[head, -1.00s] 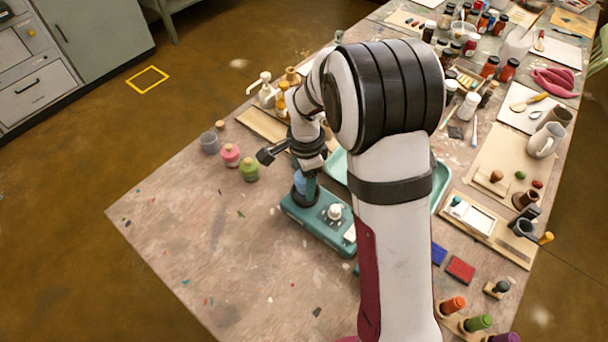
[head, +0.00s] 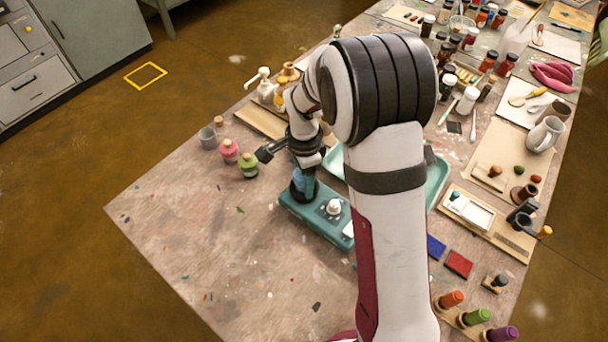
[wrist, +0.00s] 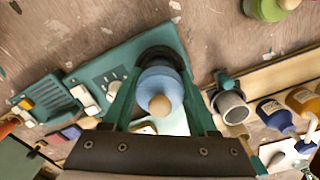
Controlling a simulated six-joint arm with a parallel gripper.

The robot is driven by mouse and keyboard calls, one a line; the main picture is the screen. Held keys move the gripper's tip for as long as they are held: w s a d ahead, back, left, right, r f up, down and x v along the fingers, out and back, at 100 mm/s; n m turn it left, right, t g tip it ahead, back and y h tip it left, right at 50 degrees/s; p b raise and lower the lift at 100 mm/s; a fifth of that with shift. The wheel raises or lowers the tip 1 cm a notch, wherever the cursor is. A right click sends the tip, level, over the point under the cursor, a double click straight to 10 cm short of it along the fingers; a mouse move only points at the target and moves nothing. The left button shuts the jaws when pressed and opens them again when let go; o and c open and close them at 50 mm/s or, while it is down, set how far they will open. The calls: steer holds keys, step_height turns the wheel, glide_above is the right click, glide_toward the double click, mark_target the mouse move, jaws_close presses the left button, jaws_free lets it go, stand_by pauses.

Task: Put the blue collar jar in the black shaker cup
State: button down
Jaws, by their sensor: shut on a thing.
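The blue collar jar (wrist: 165,76), pale blue with a wooden stopper, is between the teal fingers of my gripper (wrist: 160,92). In the head view the jar (head: 298,177) shows as a small blue patch beside my gripper (head: 306,172). The black shaker cup (wrist: 155,51) is on a teal shaker machine (wrist: 105,62); its dark rim shows behind the jar in the wrist view. In the head view the cup (head: 300,193) is directly below the jar. The jar overlaps the cup opening; its bottom is hidden, so I cannot tell how deep it sits.
The shaker machine has a white knob (head: 333,207). Left of my gripper stand a green jar (head: 249,167), a pink jar (head: 229,153) and a grey cup (head: 208,139). A teal tray (head: 437,190) lies to the right, partly behind my arm. The table front left is clear.

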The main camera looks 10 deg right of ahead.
steer(key=shift+f, duration=0.25)
steer(key=shift+f, duration=0.35)
steer(key=shift+s, duration=0.1)
steer(key=shift+a+f, duration=0.1)
steer(key=shift+f, duration=0.55)
jaws_free()
steer(key=shift+r, duration=4.1)
